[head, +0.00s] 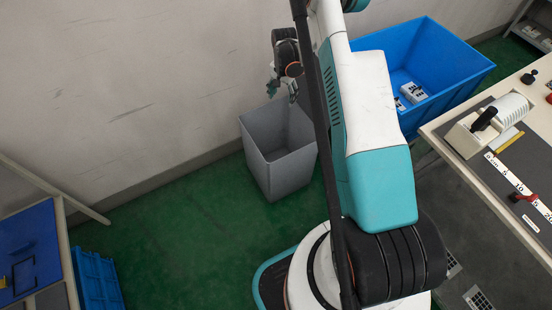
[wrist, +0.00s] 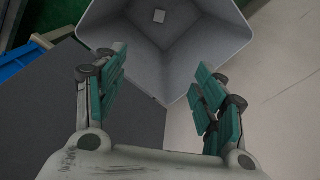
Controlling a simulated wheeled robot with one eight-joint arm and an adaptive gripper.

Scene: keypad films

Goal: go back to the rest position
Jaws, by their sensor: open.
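My gripper (head: 282,88) is above the grey bin (head: 285,178) in the head view, near the wall. In the wrist view my gripper (wrist: 160,95) has its two teal-padded fingers spread wide, with nothing between them. The grey bin also shows in the wrist view (wrist: 195,55), its open top beyond the fingertips.
A blue crate (head: 455,62) holding some white keypad-like pieces (head: 413,92) stands right of my arm. A workbench (head: 470,185) with a white device (head: 490,125) and a ruler is at right. A blue-topped table (head: 28,245) is at left. Green floor (head: 180,220) is clear left of the bin.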

